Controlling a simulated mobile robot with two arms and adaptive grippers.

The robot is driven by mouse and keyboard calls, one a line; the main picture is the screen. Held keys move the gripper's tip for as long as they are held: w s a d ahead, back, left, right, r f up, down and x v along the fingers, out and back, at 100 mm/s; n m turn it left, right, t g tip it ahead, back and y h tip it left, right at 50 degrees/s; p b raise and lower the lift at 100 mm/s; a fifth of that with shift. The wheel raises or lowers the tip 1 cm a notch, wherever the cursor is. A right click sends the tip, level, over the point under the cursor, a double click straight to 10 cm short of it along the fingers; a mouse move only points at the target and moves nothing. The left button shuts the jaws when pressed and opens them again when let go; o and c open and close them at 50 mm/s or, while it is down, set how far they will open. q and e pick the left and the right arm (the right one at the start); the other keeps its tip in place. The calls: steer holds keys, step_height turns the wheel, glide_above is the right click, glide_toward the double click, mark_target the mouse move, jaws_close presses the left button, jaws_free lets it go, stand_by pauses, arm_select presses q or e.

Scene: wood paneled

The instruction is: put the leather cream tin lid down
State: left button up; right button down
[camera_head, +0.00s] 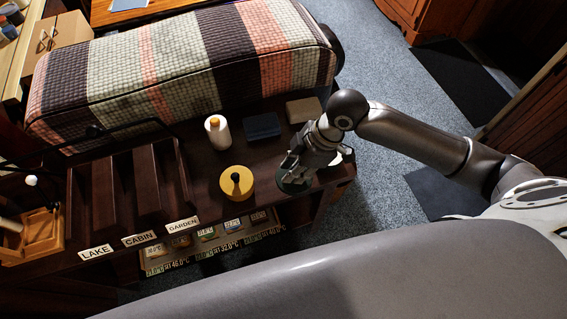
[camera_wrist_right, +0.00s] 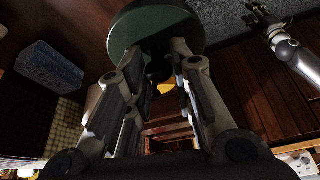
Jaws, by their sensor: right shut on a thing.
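My right gripper (camera_head: 308,160) is shut on a dark green round lid (camera_head: 293,186), which I take to be the leather cream tin lid. The lid is over the right front part of the dark wooden bench top (camera_head: 215,160); whether it touches the wood I cannot tell. In the right wrist view the green lid (camera_wrist_right: 158,27) sits at the tips of my right gripper (camera_wrist_right: 160,60). A yellow round tin (camera_head: 236,193) with a black knob on top stands left of the lid. What seems to be my left gripper (camera_wrist_right: 264,16) shows small in the wrist view, its opening unclear.
A white bottle with orange cap (camera_head: 218,134), a dark blue block (camera_head: 261,126) and a beige block (camera_head: 303,110) stand behind. A dark divided tray (camera_head: 130,185) with LAKE, CABIN and GARDEN labels is left. A striped cushion (camera_head: 180,60) lies along the back. Bare wood surrounds the tin.

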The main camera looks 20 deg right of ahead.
steer(key=w+f, duration=0.5)
steer(key=w, duration=0.1)
steer(key=shift+a+f, duration=0.25)
steer(key=shift+f, duration=0.15)
steer(key=shift+w+f, duration=0.5)
steer(key=shift+f, duration=0.05)
step_height(320, 180, down, 2)
steer(key=shift+f+p, duration=0.1)
steer(key=shift+p, duration=0.45)
steer(key=shift+f, duration=0.45)
arm_select(q)
steer(key=shift+s+a+r, duration=0.5)
steer(key=shift+a+r, duration=0.05)
steer(key=shift+r, duration=0.05)
arm_select(e)
steer(key=shift+f, duration=0.2)
steer(key=c, duration=1.3)
jaws_free()
steer(key=shift+r, duration=0.1)
steer(key=shift+o, duration=0.2)
